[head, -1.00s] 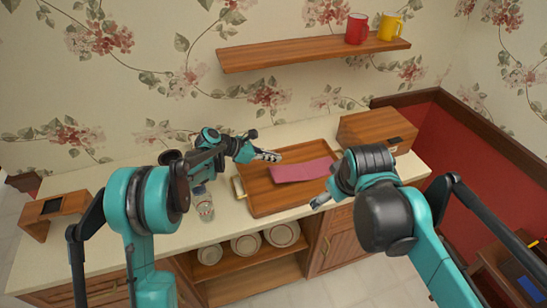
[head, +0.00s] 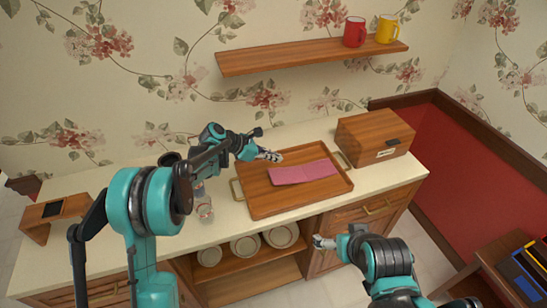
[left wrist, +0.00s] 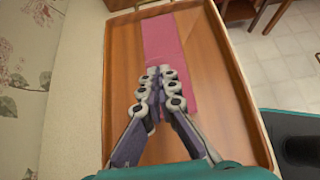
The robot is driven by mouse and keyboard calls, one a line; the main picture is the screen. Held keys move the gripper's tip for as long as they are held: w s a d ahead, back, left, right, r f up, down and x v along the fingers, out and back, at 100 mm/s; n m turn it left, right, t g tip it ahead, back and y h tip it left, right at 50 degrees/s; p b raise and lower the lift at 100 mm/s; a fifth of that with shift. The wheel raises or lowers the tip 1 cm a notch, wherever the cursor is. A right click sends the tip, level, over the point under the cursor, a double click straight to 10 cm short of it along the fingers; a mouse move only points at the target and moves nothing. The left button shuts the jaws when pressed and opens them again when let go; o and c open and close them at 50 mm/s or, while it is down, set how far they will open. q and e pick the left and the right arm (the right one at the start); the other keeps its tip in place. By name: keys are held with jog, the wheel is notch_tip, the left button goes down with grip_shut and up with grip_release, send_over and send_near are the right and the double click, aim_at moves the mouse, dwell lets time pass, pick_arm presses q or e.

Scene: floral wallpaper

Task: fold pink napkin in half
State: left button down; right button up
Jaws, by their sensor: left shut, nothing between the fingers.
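The pink napkin (head: 303,173) lies as a long narrow strip on the wooden tray (head: 265,203); a faint crease line crosses it. My left gripper (head: 270,156) is shut and empty, just left of and behind the napkin's left end. In the left wrist view the shut fingertips (left wrist: 159,72) appear in front of the napkin (left wrist: 163,38) and hide part of it; I cannot tell whether they touch it. My right gripper (head: 323,242) is away from the tray, in front of the counter's edge; its fingers are too small to judge.
A wooden box (head: 375,139) stands right of the tray. A glass (head: 204,211) stands left of the tray, near my left arm. A wall shelf (head: 310,56) holds a red mug (head: 354,32) and a yellow mug (head: 388,29). Plates (head: 245,246) sit below the counter.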

pick_arm(q)
jog(key=d+r+y+p, duration=0.1)
jog(key=w+d+r+y+p, duration=0.1)
jog(key=d+p, duration=0.1)
jog(key=shift+r+g, duration=0.15)
jog(key=shift+g, duration=0.25)
dwell(0.4)
jog(key=shift+a, duration=0.1)
dwell(1.0)
